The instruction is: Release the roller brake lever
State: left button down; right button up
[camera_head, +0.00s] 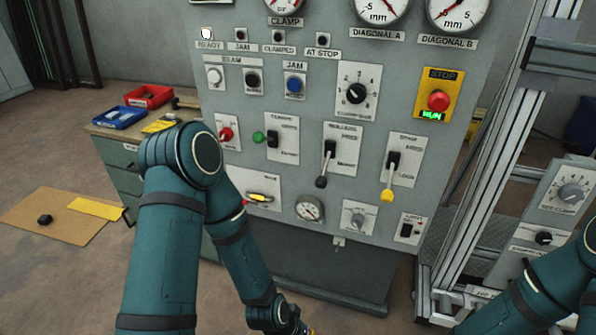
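A grey control panel (290,150) fills the middle of the view. A lever with a yellow knob (387,195) sits on a white plate at its right, with the handle hanging down. The plate's lower word looks like LOCK; the upper word is too small to read surely. To its left, a lever with a black knob (321,182) also hangs down, on a plate that seems to read ROLLERS. My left arm passes in front of the panel's lower left and ends at the bottom edge; its gripper fingers do not show. My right arm enters at lower right, its gripper out of view.
A red stop button (438,100) on a yellow plate is above the yellow-knobbed lever. A metal frame post (470,190) stands right of the panel. A green cabinet with a blue tray (120,117) and a red tray (148,96) is at left. Space before both levers is clear.

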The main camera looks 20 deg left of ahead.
aim_at(322, 183)
jog(key=i+j, duration=0.15)
jog(key=j, duration=0.25)
jog(key=i+j, duration=0.15)
jog(key=j, duration=0.2)
jog(key=i+j, duration=0.2)
jog(key=j, duration=0.2)
jog(key=i+j, duration=0.15)
jog(key=j, duration=0.25)
